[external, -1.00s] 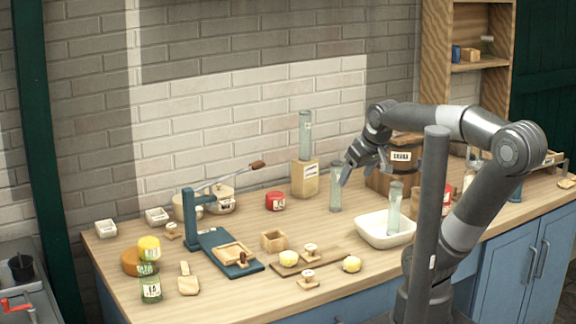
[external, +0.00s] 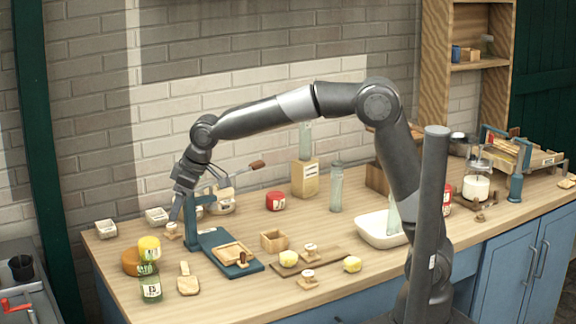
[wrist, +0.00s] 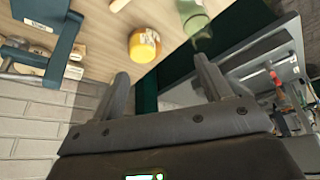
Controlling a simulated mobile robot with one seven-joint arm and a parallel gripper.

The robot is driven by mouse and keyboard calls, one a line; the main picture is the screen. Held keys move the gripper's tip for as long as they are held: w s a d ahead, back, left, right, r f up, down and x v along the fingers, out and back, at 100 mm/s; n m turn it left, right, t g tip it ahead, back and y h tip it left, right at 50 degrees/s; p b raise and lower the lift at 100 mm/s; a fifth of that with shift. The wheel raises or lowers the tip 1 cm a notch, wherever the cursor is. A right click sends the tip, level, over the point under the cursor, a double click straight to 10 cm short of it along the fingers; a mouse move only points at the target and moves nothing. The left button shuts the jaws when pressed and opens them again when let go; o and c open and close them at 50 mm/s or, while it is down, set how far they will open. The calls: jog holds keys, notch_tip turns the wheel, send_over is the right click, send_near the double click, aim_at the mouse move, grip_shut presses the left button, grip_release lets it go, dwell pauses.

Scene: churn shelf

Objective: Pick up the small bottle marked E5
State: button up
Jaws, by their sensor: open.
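A small green glass bottle (external: 151,289) with a white label stands at the table's front left corner in the external view; I cannot read its mark surely. A green bottle (wrist: 193,18) also shows at the top of the wrist view. A yellow-topped container (external: 149,247) stands just behind the green bottle. In the wrist view, a yellow-orange round item (wrist: 145,44) lies left of the green bottle. My gripper (external: 175,212) is open and empty, above the table's left part, behind and above the bottles. Its two fingers (wrist: 162,85) are apart in the wrist view.
A blue press (external: 193,225) stands right beside my gripper. An orange round (external: 131,262) and a wooden scoop (external: 188,280) lie close to the bottles. A tall clear bottle (external: 336,188) stands farther right.

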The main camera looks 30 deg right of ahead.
jog(key=n, duration=0.1)
send_near(144, 259)
jog(key=w, duration=0.2)
jog(key=x, duration=1)
jog(key=shift+s+d+f, duration=0.2)
jog(key=shift+s+f, duration=0.05)
jog(key=shift+f, duration=0.25)
jog(key=shift+g, duration=0.3)
jog(key=c, duration=1.4)
jog(key=shift+c, duration=0.2)
